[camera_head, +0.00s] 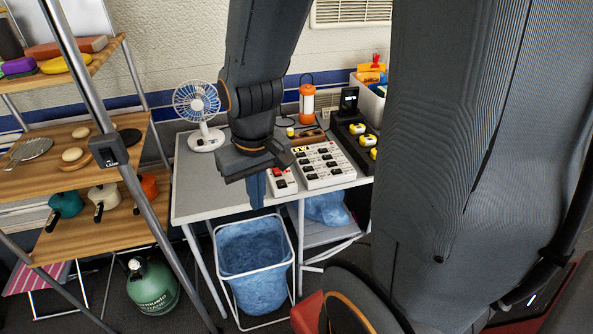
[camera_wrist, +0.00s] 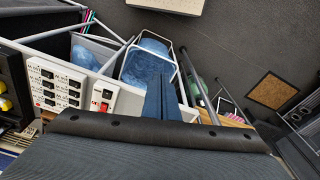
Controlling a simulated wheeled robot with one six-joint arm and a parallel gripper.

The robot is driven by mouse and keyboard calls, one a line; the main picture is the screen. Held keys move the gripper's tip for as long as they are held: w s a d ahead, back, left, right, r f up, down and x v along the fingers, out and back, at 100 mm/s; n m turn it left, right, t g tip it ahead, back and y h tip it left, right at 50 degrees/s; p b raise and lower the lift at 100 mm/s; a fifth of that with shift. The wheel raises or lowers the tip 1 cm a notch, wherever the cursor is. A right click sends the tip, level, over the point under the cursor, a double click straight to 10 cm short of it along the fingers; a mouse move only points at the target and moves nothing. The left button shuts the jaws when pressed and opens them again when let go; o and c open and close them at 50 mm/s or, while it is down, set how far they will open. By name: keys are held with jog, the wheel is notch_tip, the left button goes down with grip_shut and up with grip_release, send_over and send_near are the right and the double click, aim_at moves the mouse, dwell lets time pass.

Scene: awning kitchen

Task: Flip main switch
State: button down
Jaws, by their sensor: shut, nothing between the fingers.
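A small white box with a red switch (camera_head: 279,173) sits at the front edge of the grey table. It also shows in the wrist view (camera_wrist: 104,96). I cannot tell which way the red switch is tipped. A larger white panel (camera_head: 325,166) with several black switches lies right beside it. My gripper (camera_head: 256,191) is shut and empty, its blue fingers pointing down just left of the red switch box, near the table's front edge. In the wrist view the shut fingers (camera_wrist: 160,100) appear to the right of the box, apart from it.
On the table (camera_head: 200,187) stand a fan (camera_head: 197,105), an orange lantern (camera_head: 307,104) and a black charger with yellow items (camera_head: 363,141). A blue-lined bin (camera_head: 251,262) stands below the front edge. Wooden shelves (camera_head: 85,225) are at left.

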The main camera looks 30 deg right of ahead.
notch_tip(320, 180, up, 2)
jog(key=r+n+b, duration=0.1)
jog(key=n+b, duration=0.1)
jog(key=n, duration=1.3)
send_over(281, 181)
jog(key=s, duration=0.2)
jog(key=shift+a+f, duration=0.2)
jog(key=shift+f, duration=0.05)
jog(key=f+p, duration=0.1)
jog(key=f, duration=0.3)
jog(key=w+f+p, duration=0.1)
jog(key=f, duration=0.4)
jog(key=f+p, duration=0.1)
jog(key=f, duration=0.4)
jog(key=shift+w+d, duration=0.2)
jog(key=shift+w, duration=0.15)
